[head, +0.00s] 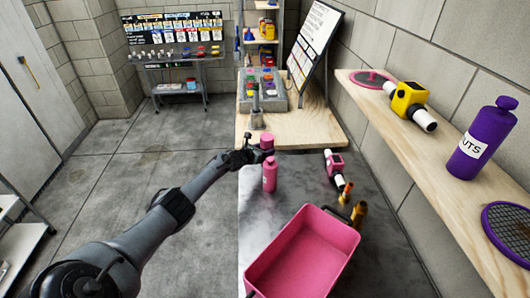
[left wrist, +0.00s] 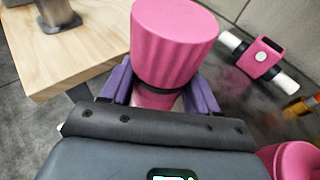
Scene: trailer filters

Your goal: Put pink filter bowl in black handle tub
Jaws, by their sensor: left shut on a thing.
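The pink filter bowl (head: 266,139) is a ribbed pink cup. It fills the upper middle of the left wrist view (left wrist: 173,42). My left gripper (head: 258,151) is shut on it, with a purple finger on each side in the left wrist view (left wrist: 160,92). The bowl is held near the wooden table's front edge, behind a pink bottle. A pink open tub (head: 337,222) stands at the front of the grey table and looks empty. A dark piece at its far rim may be its handle; I cannot tell. My right gripper is not in view.
The pink bottle (head: 269,178) stands between bowl and tub; it also shows in the left wrist view (left wrist: 293,160). A pink filter head with white ends (head: 335,165) and brass fittings (head: 359,213) lie to the right. A wooden shelf (head: 440,165) runs along the right wall.

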